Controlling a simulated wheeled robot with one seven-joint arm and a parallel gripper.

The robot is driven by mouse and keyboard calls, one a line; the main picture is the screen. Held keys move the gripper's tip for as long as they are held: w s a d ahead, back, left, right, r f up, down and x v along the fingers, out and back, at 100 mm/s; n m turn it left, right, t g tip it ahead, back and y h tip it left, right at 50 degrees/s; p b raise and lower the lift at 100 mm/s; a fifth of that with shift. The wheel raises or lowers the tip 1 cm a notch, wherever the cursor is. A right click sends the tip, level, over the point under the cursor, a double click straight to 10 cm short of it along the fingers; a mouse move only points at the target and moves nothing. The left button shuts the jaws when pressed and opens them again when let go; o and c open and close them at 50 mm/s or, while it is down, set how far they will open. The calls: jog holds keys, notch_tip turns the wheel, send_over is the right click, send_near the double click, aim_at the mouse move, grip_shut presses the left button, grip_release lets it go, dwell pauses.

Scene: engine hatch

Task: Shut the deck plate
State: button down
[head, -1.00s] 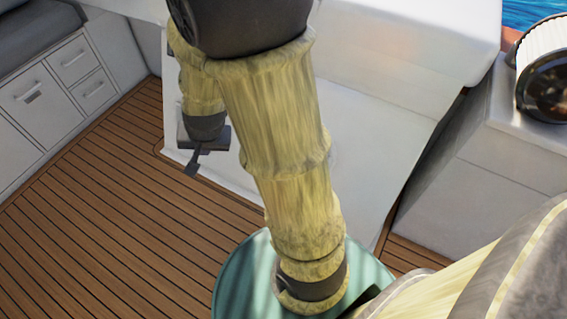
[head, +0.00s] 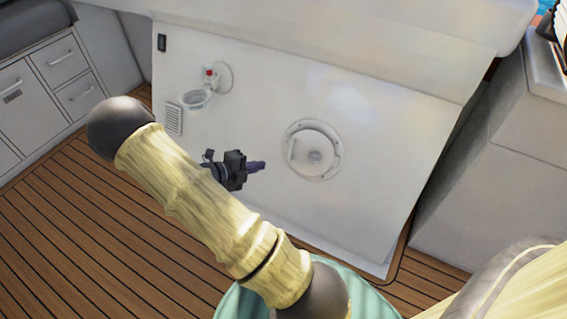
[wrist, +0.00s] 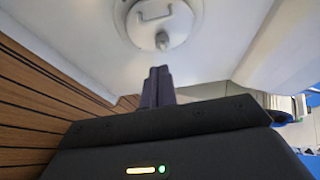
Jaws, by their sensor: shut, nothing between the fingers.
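The deck plate (head: 313,150) is a round white disc in a ring on the sloping white panel, with a bar-like handle at its left and a small knob near its middle. I cannot tell whether it sits flush in its ring. It also shows at the top of the wrist view (wrist: 178,22), partly cut off by the frame edge. My gripper (head: 258,166) is left of the plate and apart from it in the head view, its fingers pointing right. In the wrist view the fingers (wrist: 157,85) are together and empty, pointing toward the plate.
Drawers (head: 62,75) stand left, a white block (head: 490,150) right. The wooden floor (head: 80,220) is clear.

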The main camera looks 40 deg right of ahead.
jog(key=shift+d, duration=0.1)
jog(key=w+b+x, duration=0.2)
jog(key=b+x, duration=0.6)
jog(key=x, duration=0.4)
jog(key=shift+w+d+f, duration=0.3)
jog(key=shift+w+f, duration=0.05)
jog(key=shift+w, duration=0.15)
